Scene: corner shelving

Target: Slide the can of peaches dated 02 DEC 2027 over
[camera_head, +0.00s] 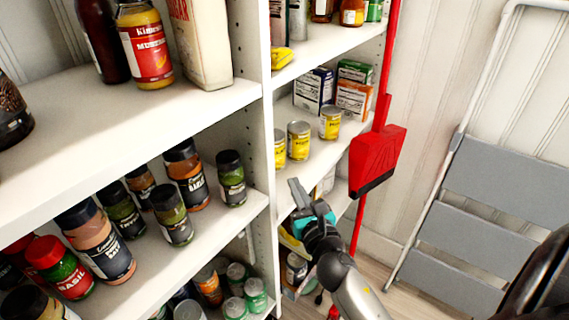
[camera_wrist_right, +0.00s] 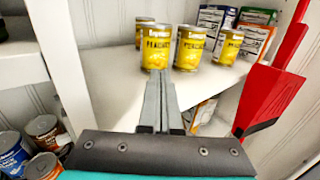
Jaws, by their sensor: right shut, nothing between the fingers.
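Several yellow cans of peaches stand upright on the right-hand shelf. In the head view they are a left can (camera_head: 280,148), partly hidden by the shelf post, a middle can (camera_head: 299,140) and a right can (camera_head: 330,123). In the wrist view a front can (camera_wrist_right: 156,47) stands beside a middle can (camera_wrist_right: 190,48) and a right can (camera_wrist_right: 229,47), with another partly hidden behind. I cannot read any date. My right gripper (camera_head: 297,188) is shut and empty, in front of the shelf. Its fingertips (camera_wrist_right: 160,78) appear just below the front can; contact cannot be told. My left gripper is out of view.
Small boxes (camera_head: 313,90) stand behind the cans. A white shelf post (camera_head: 262,130) is at the left. A red broom or dustpan (camera_head: 378,160) hangs at the right shelf edge. A folded step ladder (camera_head: 490,190) leans on the right wall. Jars fill the left shelves.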

